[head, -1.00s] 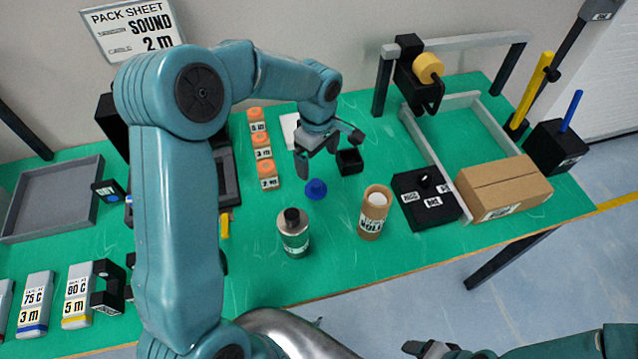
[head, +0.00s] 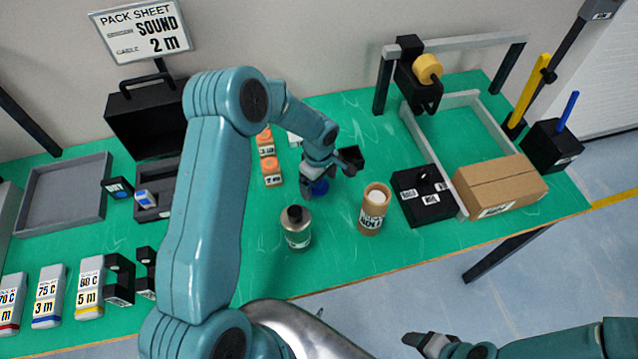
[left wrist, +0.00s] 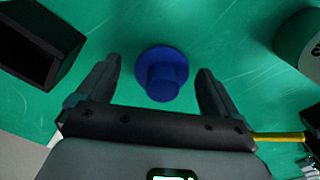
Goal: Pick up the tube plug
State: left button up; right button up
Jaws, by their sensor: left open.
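The blue tube plug (head: 320,187) stands on the green table, partly hidden by my left gripper (head: 320,181) in the head view. In the left wrist view the plug (left wrist: 163,72) is a round disc with a narrower knob. My left gripper (left wrist: 158,75) is open, with one finger on each side of the plug and a gap on both sides. The cardboard tube (head: 371,217) stands upright to the right of the plug. My right gripper (head: 428,345) is at the bottom right, and its jaws are not clear.
A grey bottle (head: 297,234) with a black cap stands in front of the plug. A small black open box (head: 350,158) is just behind it to the right. Orange-topped blocks (head: 271,170) are to the left. A black labelled block (head: 424,200) and a carton (head: 500,186) are farther right.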

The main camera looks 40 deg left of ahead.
pick_arm(q)
jog(key=shift+s+a+r, duration=0.1)
jog(key=shift+s+a, duration=0.15)
jog(key=shift+s, duration=0.05)
jog(key=c, duration=1)
jog(key=shift+w+d, duration=0.2)
jog(key=shift+w, duration=0.05)
jog(key=shift+c, duration=0.5)
